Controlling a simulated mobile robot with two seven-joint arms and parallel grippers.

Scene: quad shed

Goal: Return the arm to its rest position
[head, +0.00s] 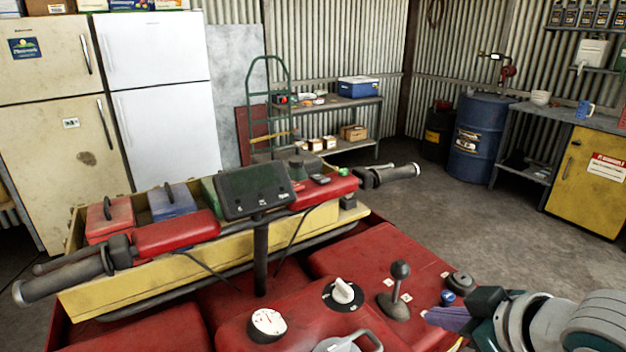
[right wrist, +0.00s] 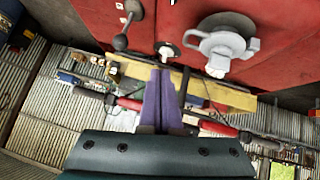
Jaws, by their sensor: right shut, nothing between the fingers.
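My right gripper (head: 440,318) is at the lower right of the head view, its purple fingers pointing left over the edge of the quad's red body (head: 365,258). In the right wrist view the purple fingers (right wrist: 160,95) are together, with nothing seen between them. A black gear lever (head: 400,278) stands up from the red body a little left of and beyond the gripper. It also shows in the right wrist view (right wrist: 128,20). The gripper looks apart from the lever; whether it touches the red body, I cannot tell. My left gripper is not in view.
The handlebar's left grip (head: 60,278), display (head: 252,190) and yellow front rack (head: 160,270) lie beyond. Bare floor (head: 475,220) is at right, before a workbench (head: 565,117).

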